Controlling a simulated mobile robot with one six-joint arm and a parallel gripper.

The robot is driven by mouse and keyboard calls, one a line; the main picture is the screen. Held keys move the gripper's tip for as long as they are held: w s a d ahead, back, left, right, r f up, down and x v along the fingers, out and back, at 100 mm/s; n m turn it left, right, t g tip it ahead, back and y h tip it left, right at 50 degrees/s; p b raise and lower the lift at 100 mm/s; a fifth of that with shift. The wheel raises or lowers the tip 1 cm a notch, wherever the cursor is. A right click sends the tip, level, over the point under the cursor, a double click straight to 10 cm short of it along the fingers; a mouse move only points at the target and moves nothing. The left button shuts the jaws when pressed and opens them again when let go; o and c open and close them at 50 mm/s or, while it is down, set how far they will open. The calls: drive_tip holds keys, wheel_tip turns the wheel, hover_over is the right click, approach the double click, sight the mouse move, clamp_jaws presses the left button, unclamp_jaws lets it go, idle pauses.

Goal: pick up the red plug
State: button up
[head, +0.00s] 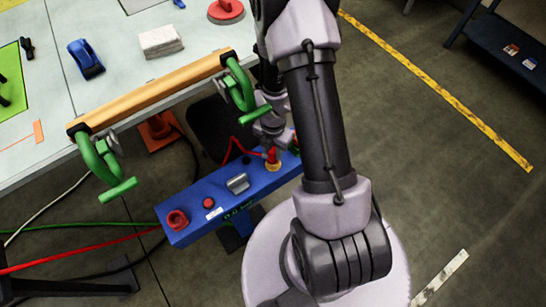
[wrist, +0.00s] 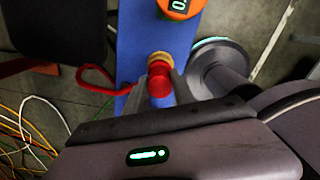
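The red plug (wrist: 160,84) stands at a yellow-ringed socket (wrist: 159,57) on the blue panel. In the head view the plug (head: 272,155) shows below my gripper, with the yellow ring (head: 273,167) under it. My gripper (wrist: 160,78) has one grey finger on each side of the plug. Both fingertips appear to press against it, with no clear gap. A red cable (wrist: 95,82) leads away to the left near the plug. The plug's lower end is hidden, so I cannot tell how deep it sits in the socket.
The blue panel (head: 225,197) also carries a red socket (head: 177,220), a red button (head: 208,202) and a grey part (head: 237,183). A wooden bar (head: 150,90) with green clamps (head: 238,88) lies along the table edge. An orange dial (wrist: 180,5) stands beyond the plug.

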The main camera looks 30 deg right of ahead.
clamp_jaws()
drive_tip(key=shift+r, duration=0.3)
wheel_tip(320, 180, up, 4)
drive_tip(key=shift+s+d+f+p, duration=0.15)
drive_tip(key=shift+f+p, duration=0.1)
drive_tip(key=shift+p, duration=0.95)
drive_tip(key=s+d+r+p, duration=0.3)
drive_tip(key=s+d, duration=0.5)
drive_tip(key=s, duration=0.5)
drive_tip(key=shift+d+r+p, duration=0.3)
drive_tip(key=shift+r+p, duration=0.05)
drive_tip(key=shift+r, duration=0.15)
